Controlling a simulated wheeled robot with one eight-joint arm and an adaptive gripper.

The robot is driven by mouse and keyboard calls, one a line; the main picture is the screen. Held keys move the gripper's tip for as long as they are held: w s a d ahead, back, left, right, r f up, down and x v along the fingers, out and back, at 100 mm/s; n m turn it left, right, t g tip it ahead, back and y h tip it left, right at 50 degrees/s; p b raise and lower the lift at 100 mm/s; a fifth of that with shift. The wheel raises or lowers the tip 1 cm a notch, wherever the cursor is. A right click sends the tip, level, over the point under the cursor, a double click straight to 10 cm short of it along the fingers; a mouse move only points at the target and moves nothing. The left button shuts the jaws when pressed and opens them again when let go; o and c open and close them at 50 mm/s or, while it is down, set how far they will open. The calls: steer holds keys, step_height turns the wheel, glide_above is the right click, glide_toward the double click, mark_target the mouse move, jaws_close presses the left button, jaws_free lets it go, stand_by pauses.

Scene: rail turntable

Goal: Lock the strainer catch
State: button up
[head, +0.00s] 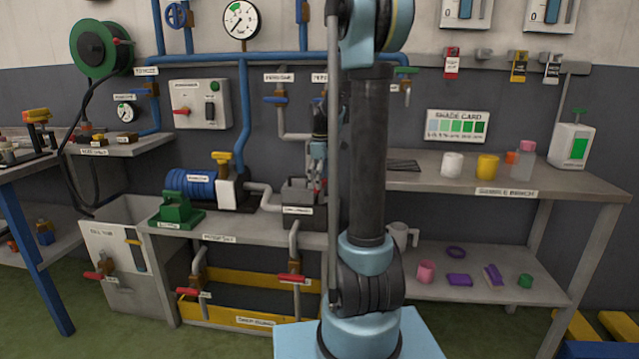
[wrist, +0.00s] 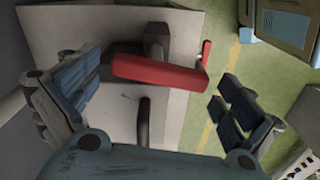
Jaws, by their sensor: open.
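A grey box (head: 298,216) with a white label stands on the pump bench, partly hidden behind my arm. The label is too small to read, so I cannot tell for sure that it is the strainer. My gripper (head: 317,160) is just above this box in the head view, partly hidden by my arm. In the wrist view my gripper (wrist: 160,75) is open, its dark padded fingers wide apart. A red lever (wrist: 158,72) on a dark mount lies between the fingers, with clear space on both sides. Whether it is the catch, and its lock state, I cannot tell.
A blue motor (head: 190,184) and a yellow-topped valve (head: 221,165) stand left of the box. A grey pipe (head: 264,194) runs into it. Red-handled valves (head: 291,278) hang below the bench. Cups (head: 452,165) stand on the right bench.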

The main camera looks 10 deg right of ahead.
steer(key=c, duration=0.9)
steer(key=shift+o, duration=0.2)
steer(key=shift+a, duration=0.15)
